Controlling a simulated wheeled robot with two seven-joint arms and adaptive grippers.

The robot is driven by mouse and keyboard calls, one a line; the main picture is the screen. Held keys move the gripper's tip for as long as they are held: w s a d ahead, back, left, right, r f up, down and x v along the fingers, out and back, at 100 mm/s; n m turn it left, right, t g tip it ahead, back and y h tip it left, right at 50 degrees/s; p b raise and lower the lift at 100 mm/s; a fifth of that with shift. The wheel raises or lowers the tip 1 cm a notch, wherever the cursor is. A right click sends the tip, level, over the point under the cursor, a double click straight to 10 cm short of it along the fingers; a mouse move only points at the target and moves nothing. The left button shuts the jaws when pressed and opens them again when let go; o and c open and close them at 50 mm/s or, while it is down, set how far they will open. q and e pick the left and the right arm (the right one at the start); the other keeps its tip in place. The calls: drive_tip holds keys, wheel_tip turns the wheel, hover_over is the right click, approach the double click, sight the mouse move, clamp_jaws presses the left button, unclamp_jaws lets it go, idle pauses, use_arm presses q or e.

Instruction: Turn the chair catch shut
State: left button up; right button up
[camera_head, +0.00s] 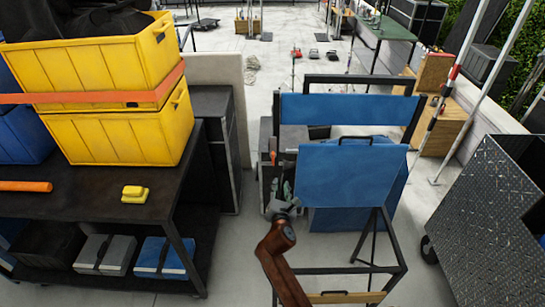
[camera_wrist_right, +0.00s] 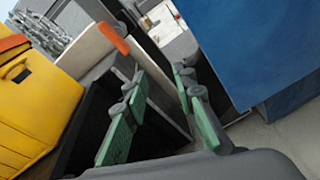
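The blue chair (camera_head: 350,175) stands folded or stacked right of centre, with a dark frame. A small orange-red piece (camera_head: 273,157), which looks like the catch handle, sits at the chair's left side. An orange bar (camera_wrist_right: 113,38) shows in the right wrist view, beyond the fingertips; it looks like the same handle. My right gripper (camera_head: 281,188) is just below the handle in the head view, left of the blue panel. In the wrist view its green-padded fingers (camera_wrist_right: 158,82) are apart with nothing between them. The catch's mount is too small to make out. My left gripper is out of view.
A black cart (camera_head: 85,205) with yellow crates (camera_head: 120,140) stands on the left. A dark case (camera_head: 215,135) stands beside it. A checker-plate box (camera_head: 490,200) is on the right.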

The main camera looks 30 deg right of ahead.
sight(273, 158)
drive_tip(key=w+r+n, duration=0.1)
drive_tip(key=r, duration=0.1)
drive_tip(key=w+a+r+n+t, duration=0.1)
drive_tip(key=r+n, duration=0.1)
drive_tip(key=w+r+n, duration=0.1)
drive_tip(key=r, duration=0.2)
drive_tip(key=shift+w+a+r+n+t+h, duration=0.1)
drive_tip(key=shift+w+a+n+t+h, duration=0.15)
drive_tip(key=shift+w+n+t+h, duration=0.1)
drive_tip(key=shift+x, duration=3.6)
drive_tip(key=shift+s, duration=0.1)
drive_tip(key=shift+c, duration=0.5)
clamp_jaws()
drive_tip(key=shift+a, duration=0.1)
